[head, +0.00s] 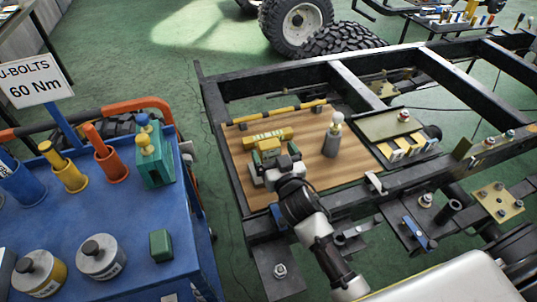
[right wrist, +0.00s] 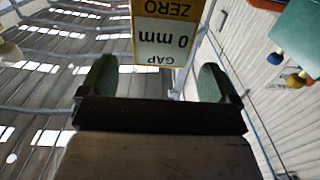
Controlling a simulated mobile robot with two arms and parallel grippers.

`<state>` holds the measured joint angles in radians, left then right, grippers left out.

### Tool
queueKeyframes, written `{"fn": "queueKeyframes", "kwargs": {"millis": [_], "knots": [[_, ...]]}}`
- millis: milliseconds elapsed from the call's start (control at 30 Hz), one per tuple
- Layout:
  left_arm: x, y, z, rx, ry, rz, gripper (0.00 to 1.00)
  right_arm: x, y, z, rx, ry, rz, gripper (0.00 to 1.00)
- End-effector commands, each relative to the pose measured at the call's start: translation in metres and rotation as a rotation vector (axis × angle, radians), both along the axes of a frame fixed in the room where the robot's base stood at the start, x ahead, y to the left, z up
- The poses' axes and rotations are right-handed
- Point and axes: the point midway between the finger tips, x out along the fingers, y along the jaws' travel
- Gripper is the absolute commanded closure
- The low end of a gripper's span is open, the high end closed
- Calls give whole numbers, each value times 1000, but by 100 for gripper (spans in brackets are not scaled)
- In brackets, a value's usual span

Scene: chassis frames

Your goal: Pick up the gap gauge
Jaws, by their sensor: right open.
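My right gripper (head: 275,160) is over the wooden board, with its green-padded fingers apart. In the right wrist view my right gripper (right wrist: 156,82) is open, with nothing visibly held between the fingers. A yellow-green bar (head: 267,137) with pale markings lies just beyond the fingertips; it may be the gap gauge, but no label on it shows. I cannot tell whether the fingers touch it. Part of the area under the gripper is hidden by the hand. My left gripper is out of view.
The wooden board (head: 312,163) sits inside the dark chassis frame (head: 214,101). A long yellow bar (head: 275,114) lies behind. The blue cart (head: 130,220) is left. A "GAP 0 mm" sign (right wrist: 164,40) appears upside down.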

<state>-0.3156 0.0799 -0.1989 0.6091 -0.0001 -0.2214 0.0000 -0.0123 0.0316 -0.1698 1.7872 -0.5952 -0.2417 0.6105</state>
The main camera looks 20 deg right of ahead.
Motion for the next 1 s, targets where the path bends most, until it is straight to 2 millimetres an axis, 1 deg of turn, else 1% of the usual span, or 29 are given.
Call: {"fn": "queueKeyframes", "kwargs": {"millis": [167,300,433,533,733,767,1000], "knots": [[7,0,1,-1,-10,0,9,14,0,0,0,0,0,8],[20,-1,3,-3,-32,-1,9,36,1,-3,0,1,-1,8],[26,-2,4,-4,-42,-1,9,52,2,-4,0,0,0,8],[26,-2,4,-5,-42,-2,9,57,2,-4,1,1,0,8],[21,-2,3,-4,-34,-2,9,58,2,-4,1,2,0,8],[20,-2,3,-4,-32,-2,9,58,2,-4,1,2,0,10],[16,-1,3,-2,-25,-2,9,57,2,-4,0,2,-1,47]]}}
